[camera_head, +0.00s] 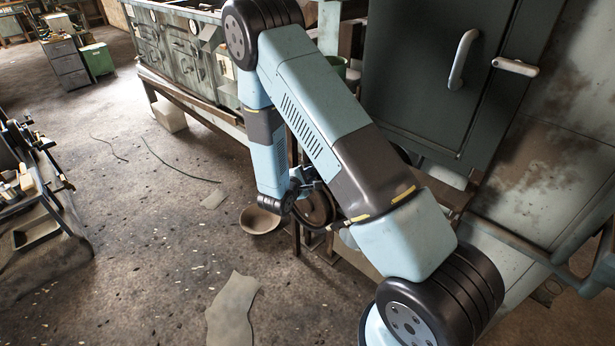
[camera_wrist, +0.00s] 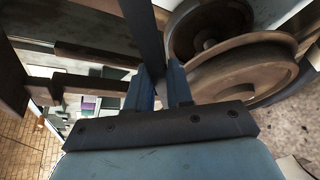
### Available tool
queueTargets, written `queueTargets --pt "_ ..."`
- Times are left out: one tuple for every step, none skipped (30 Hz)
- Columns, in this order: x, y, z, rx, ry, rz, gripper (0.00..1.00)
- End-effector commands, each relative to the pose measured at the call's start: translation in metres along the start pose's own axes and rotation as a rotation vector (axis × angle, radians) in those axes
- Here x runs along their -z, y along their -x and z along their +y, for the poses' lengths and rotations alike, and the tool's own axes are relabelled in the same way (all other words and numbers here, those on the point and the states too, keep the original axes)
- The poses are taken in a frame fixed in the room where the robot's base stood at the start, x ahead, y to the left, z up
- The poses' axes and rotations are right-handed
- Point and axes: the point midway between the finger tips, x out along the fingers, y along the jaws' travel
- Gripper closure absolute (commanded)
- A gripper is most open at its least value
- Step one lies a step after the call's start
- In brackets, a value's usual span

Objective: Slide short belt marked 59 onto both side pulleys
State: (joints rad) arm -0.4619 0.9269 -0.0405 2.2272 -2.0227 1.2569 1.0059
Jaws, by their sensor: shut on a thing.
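In the wrist view my gripper (camera_wrist: 161,78) has its two blue fingers closed on a dark flat strip. The strip, which looks like the belt (camera_wrist: 147,35), runs up from between the fingers to the top edge of the picture. No number 59 shows on it, and its far part is out of view. A brown grooved pulley (camera_wrist: 240,72) lies just right of the fingers, with a second dark pulley (camera_wrist: 205,30) behind it. In the head view my gripper (camera_head: 306,182) is beside a dark round pulley (camera_head: 318,208). My arm hides much of the drive there.
A grey cabinet (camera_head: 440,70) with white handles stands behind the arm. A long workbench (camera_head: 185,60) is at the upper left. Open floor (camera_head: 150,230) lies to the left, with a loose sheet (camera_head: 232,310).

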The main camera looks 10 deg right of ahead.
Motion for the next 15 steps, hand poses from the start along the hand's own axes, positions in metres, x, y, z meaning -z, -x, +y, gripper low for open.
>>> queueTargets --pt "-0.001 -0.001 0.0 0.0 0.0 -0.001 1.0" --pt "-0.001 -0.002 0.0 0.0 0.0 -0.001 1.0" --pt "-0.001 -0.003 0.0 0.0 0.0 -0.001 1.0" --pt "-0.002 -0.004 0.001 -0.001 0.0 -0.001 1.0" --pt "-0.002 -0.004 0.001 -0.001 0.0 0.0 1.0" --pt "-0.002 -0.005 0.001 -0.001 0.0 0.0 1.0" --pt "-0.003 -0.006 0.001 -0.001 0.0 0.0 1.0" --pt "-0.003 -0.006 0.001 -0.001 0.0 0.0 1.0" --pt "-0.003 -0.007 0.001 -0.001 0.0 0.0 1.0" --pt "-0.003 -0.008 0.001 -0.001 0.0 0.0 1.0" --pt "-0.004 -0.009 0.001 -0.001 0.0 0.0 1.0" --pt "-0.004 -0.009 0.001 -0.001 0.0 0.0 1.0" --pt "-0.004 -0.01 0.001 -0.001 0.0 0.0 1.0" --pt "-0.005 -0.011 0.001 -0.001 0.0 0.0 1.0" --pt "-0.005 -0.011 0.001 -0.001 0.0 0.0 1.0"
